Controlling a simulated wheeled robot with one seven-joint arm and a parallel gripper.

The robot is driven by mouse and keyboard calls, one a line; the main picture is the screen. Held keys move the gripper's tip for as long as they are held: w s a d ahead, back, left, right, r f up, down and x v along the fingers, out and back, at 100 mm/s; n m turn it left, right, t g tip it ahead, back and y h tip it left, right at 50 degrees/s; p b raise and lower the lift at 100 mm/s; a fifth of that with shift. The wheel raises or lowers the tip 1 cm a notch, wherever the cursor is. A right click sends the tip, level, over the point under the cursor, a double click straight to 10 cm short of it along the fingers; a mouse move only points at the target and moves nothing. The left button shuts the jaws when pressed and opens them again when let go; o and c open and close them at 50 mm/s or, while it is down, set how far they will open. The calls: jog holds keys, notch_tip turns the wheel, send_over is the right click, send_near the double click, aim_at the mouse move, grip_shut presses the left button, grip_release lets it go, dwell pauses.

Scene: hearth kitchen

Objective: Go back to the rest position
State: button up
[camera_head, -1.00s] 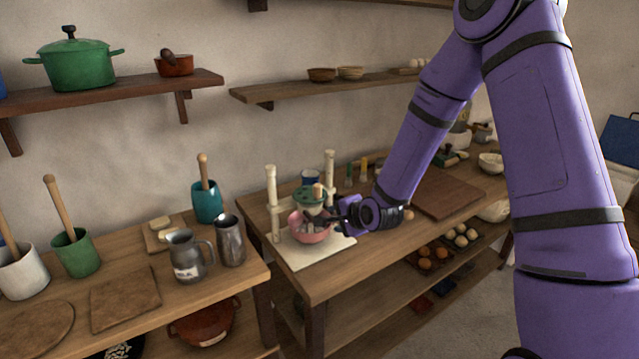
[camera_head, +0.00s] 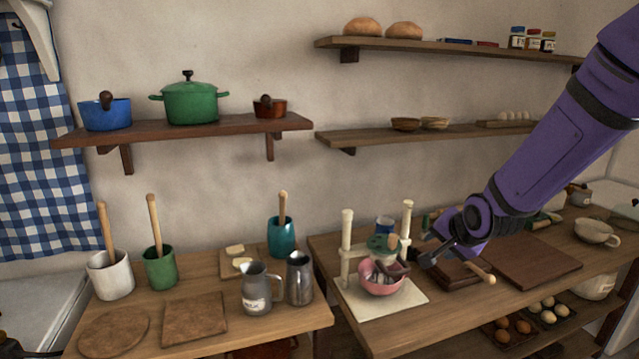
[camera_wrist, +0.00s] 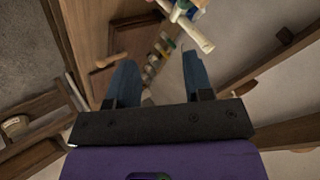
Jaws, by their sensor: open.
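My gripper (camera_head: 428,260) is at the end of my purple arm, raised above the right-hand wooden table (camera_head: 440,325), to the right of the pink bowl (camera_head: 381,285). The wrist view shows its two blue fingers (camera_wrist: 155,80) spread apart with nothing between them. The pink bowl sits on a pale base between two cream posts, with a green-topped part above it and something dark at its rim. One cream post (camera_wrist: 195,32) also shows in the wrist view.
The left table holds a grey jug (camera_head: 259,290), a metal cup (camera_head: 300,280), a teal crock (camera_head: 282,238) and boards. Wall shelves carry a green pot (camera_head: 190,103) and bread loaves (camera_head: 362,27). A wooden board (camera_head: 525,262) lies right of my gripper.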

jog(key=s+d+r+n+g, duration=0.1)
jog(key=s+r+n, duration=0.2)
jog(key=s, duration=0.7)
jog(key=s+d+r+n+g, duration=0.1)
jog(key=s+r+n, duration=0.2)
jog(key=s+r, duration=0.5)
jog(key=s+d+r+n+g+h, duration=0.1)
jog(key=s+r, duration=0.4)
jog(key=s, duration=0.6)
jog(key=shift+s+d+r+n+g, duration=0.15)
jog(key=shift+s+r+n+g, duration=0.2)
jog(key=shift+n, duration=0.55)
